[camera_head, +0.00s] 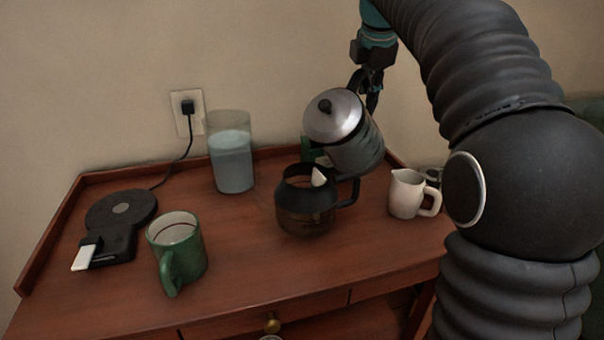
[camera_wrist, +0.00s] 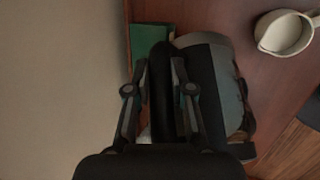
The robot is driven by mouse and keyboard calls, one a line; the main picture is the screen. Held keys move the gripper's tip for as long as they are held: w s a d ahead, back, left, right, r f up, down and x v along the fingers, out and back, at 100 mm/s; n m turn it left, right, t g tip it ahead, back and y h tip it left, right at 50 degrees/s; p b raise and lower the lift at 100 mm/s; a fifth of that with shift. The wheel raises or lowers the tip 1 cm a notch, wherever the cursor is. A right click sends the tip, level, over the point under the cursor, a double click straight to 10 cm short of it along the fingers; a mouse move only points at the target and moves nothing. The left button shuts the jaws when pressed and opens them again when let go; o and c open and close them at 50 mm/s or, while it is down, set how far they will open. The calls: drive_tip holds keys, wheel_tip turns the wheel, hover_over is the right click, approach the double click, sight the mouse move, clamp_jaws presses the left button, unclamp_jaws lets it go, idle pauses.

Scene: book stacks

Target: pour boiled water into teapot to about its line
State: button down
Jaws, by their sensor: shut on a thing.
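The kettle (camera_head: 358,147), grey with a silver lid and black knob, is tilted to the left above the teapot. Its pale spout tip (camera_head: 318,177) is at the teapot's mouth. The teapot (camera_head: 306,220) is dark see-through glass with a black collar and handle, upright on the desk. No stream of water can be made out, and its level and line are too dark to read. My gripper (camera_head: 370,88) is shut on the kettle's black handle. In the wrist view my gripper (camera_wrist: 165,105) has the handle between its fingers, with the kettle body (camera_wrist: 215,75) beside it.
A cream pitcher (camera_head: 406,194) stands right of the teapot. A green mug (camera_head: 178,250) is front left, and a clear water container (camera_head: 231,160) is behind. A black heating base (camera_head: 121,213) is plugged into the wall socket. A green object (camera_wrist: 150,45) is behind the kettle.

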sight(363, 68)
drive_tip(key=shift+s+a+r+t, duration=0.15)
drive_tip(key=shift+s+r+t, duration=0.05)
drive_tip(key=shift+r+t, duration=0.1)
drive_tip(key=shift+f+h, duration=0.1)
drive_tip(key=shift+h, duration=0.2)
drive_tip(key=shift+s+a+r+t+h+b, duration=0.45)
drive_tip(key=shift+t+b, duration=0.35)
drive_tip(key=shift+b, duration=1.25)
idle(1.3)
drive_tip(key=shift+s+a+r+n+t+h+b, duration=0.15)
drive_tip(key=shift+s+a+r+t+h+b, duration=0.1)
drive_tip(key=shift+r, duration=0.3)
drive_tip(key=shift+s+a+r+n+t+h+b, duration=0.1)
drive_tip(key=shift+s+r+n+t, duration=0.1)
drive_tip(key=shift+r, duration=0.3)
idle(3.0)
